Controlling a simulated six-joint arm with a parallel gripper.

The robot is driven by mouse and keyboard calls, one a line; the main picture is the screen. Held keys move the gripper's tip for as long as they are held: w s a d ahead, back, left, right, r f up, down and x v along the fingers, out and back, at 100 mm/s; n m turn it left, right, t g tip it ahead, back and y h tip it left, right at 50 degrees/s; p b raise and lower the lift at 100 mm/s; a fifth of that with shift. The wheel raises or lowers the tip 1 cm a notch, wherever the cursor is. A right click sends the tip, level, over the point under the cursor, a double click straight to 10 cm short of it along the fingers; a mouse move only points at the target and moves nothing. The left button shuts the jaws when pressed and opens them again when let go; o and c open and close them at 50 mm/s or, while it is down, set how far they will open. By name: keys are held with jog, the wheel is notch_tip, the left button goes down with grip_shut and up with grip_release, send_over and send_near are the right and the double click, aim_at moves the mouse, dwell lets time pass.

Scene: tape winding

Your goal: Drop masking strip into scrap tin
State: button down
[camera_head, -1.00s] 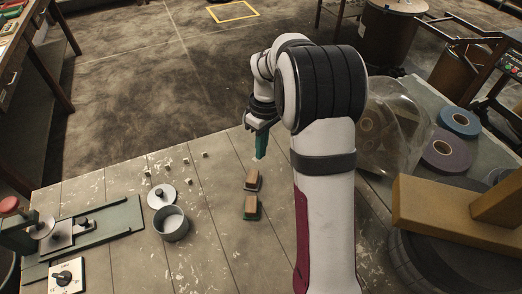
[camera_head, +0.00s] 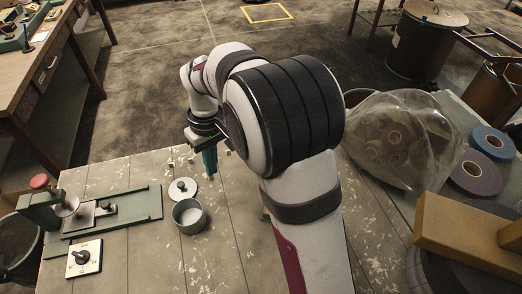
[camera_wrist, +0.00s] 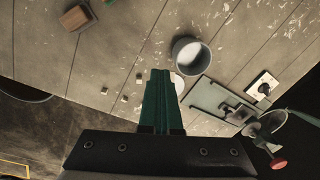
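The open round grey-green scrap tin (camera_head: 189,217) stands on the table left of my arm, pale inside. In the wrist view the tin (camera_wrist: 187,52) is just beyond and right of the fingertips. My gripper (camera_head: 211,168) points down with its green fingers, above the table to the upper right of the tin and apart from it. In the wrist view the gripper (camera_wrist: 158,73) shows its fingers close together. I cannot make out a masking strip between or below them now. My fingers partly cover a pale round lid (camera_wrist: 178,83).
The lid with a dark knob (camera_head: 182,189) lies behind the tin. A green winding fixture (camera_head: 120,214) and a switch box (camera_head: 84,258) stand to the left. Small pale cubes (camera_wrist: 125,98) and a brown block (camera_wrist: 77,17) lie on the table. A clear bag (camera_head: 400,135) and tape rolls (camera_head: 476,172) are right.

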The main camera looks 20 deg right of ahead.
jog(key=s+a, duration=0.2)
jog(key=a, duration=0.4)
jog(key=f, duration=0.5)
jog(key=shift+s+a+f, duration=0.15)
jog(key=shift+s+f, duration=0.05)
jog(key=c, duration=1.6)
grip_release()
jog(key=c, duration=1)
grip_release()
jog(key=shift+c, duration=0.2)
notch_tip(320, 180, up, 16)
jog(key=d, duration=0.1)
jog(key=shift+w+d, duration=0.15)
jog(key=shift+w, duration=0.15)
